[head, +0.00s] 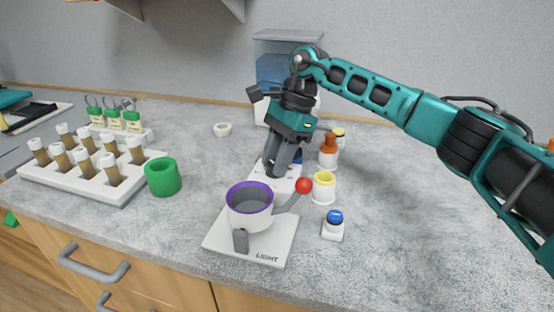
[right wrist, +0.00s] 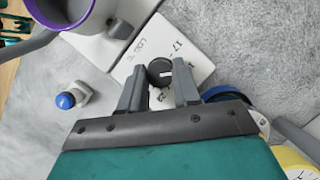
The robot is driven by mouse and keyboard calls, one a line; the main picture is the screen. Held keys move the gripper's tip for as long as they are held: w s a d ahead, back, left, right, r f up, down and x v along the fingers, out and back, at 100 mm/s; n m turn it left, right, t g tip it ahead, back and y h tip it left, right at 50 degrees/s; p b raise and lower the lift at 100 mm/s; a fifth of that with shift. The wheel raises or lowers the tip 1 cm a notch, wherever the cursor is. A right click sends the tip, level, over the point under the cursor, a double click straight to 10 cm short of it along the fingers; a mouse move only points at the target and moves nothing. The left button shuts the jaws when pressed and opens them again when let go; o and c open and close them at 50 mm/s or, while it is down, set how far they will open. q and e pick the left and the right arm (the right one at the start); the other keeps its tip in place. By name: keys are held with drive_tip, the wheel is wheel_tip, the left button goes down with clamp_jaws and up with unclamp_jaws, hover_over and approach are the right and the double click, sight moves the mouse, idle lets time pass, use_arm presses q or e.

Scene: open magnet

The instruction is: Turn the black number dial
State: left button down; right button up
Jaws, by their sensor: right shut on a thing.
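The black number dial (right wrist: 159,71) sits on a white plate (right wrist: 185,48) with printed numbers, in the right wrist view. My right gripper (right wrist: 160,82) has one grey finger on each side of the dial and is shut on it. The dial is mostly hidden there by the fingers. My left gripper is not in view.
A purple-rimmed cup (head: 250,204) stands on the device's front, beside a red-knobbed lever (head: 304,186). A blue button (head: 334,220), yellow-topped jar (head: 324,188) and orange-capped bottle (head: 328,150) stand right. A green ring (head: 163,177) and vial rack (head: 75,184) stand left.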

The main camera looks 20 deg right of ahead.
drive_tip(key=n, duration=0.2)
drive_tip(key=n+g, duration=0.1)
drive_tip(key=n, duration=0.1)
drive_tip(key=shift+w+a+n+h, duration=0.15)
drive_tip(key=shift+n+h, duration=0.15)
drive_tip(key=shift+h, duration=0.1)
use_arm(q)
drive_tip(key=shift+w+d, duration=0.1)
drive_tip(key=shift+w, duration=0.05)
use_arm(e)
drive_tip(key=n+h, duration=0.1)
drive_tip(key=n, duration=0.1)
drive_tip(key=n+g, duration=0.1)
drive_tip(key=n, duration=0.2)
drive_tip(key=shift+g+h, duration=0.3)
drive_tip(key=shift+h, duration=0.1)
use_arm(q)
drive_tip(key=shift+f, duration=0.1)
use_arm(e)
drive_tip(key=shift+n, duration=0.3)
drive_tip(key=o, duration=1.1)
drive_tip(key=shift+c, duration=0.2)
drive_tip(key=shift+r, duration=0.1)
